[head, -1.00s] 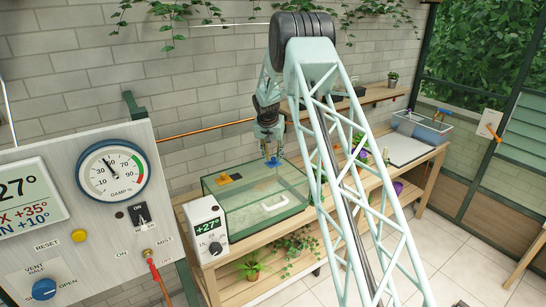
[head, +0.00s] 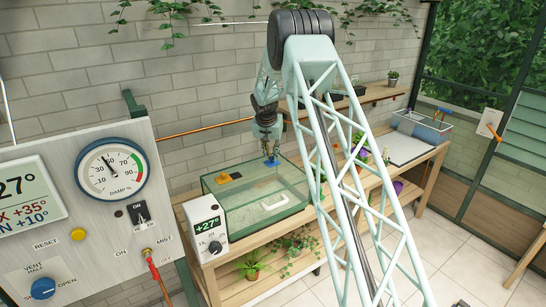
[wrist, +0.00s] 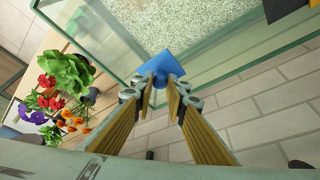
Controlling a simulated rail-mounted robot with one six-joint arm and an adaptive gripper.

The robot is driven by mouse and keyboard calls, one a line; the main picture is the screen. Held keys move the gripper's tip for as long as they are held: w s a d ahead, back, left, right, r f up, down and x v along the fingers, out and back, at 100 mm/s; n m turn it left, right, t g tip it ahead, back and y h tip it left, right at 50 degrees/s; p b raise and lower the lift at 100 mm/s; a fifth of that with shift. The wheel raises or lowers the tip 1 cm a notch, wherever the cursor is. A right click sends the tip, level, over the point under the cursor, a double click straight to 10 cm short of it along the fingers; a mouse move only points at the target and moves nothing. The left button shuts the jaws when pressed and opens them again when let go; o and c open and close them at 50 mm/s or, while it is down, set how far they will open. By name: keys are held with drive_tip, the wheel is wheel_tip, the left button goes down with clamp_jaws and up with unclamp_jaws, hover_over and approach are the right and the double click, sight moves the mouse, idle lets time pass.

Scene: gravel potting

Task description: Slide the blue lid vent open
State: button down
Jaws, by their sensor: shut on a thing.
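The blue lid vent (head: 272,162) is at the back edge of the glass tank's lid (head: 250,190). In the wrist view the vent (wrist: 165,65) shows as a blue piece at the edge of the glass, between my fingertips. My gripper (head: 269,149) points down from above and is shut on the vent. In the wrist view both fingers of my gripper (wrist: 164,80) meet the blue piece, and their tips partly cover it. The slot under the vent is hidden.
A thermostat box (head: 206,228) stands at the tank's front left. Potted flowers (wrist: 62,100) are beside the tank. A brick wall (head: 190,80) is close behind.

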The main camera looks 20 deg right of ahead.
drive_tip(key=shift+s+a+b, duration=0.2)
drive_tip(key=shift+a+b, duration=0.5)
drive_tip(key=shift+a, duration=0.55)
drive_tip(key=shift+s+a+b, duration=0.15)
drive_tip(key=shift+a+b, duration=0.55)
drive_tip(key=shift+a, duration=0.5)
drive_tip(key=c, duration=2.6)
unclamp_jaws()
drive_tip(key=shift+a, duration=0.3)
drive_tip(key=shift+o, duration=0.2)
drive_tip(key=shift+d, duration=0.1)
drive_tip(key=shift+r, duration=0.1)
drive_tip(key=shift+s+r, duration=0.1)
drive_tip(key=shift+r, duration=0.25)
drive_tip(key=v, duration=1.1)
drive_tip(key=shift+s, duration=0.1)
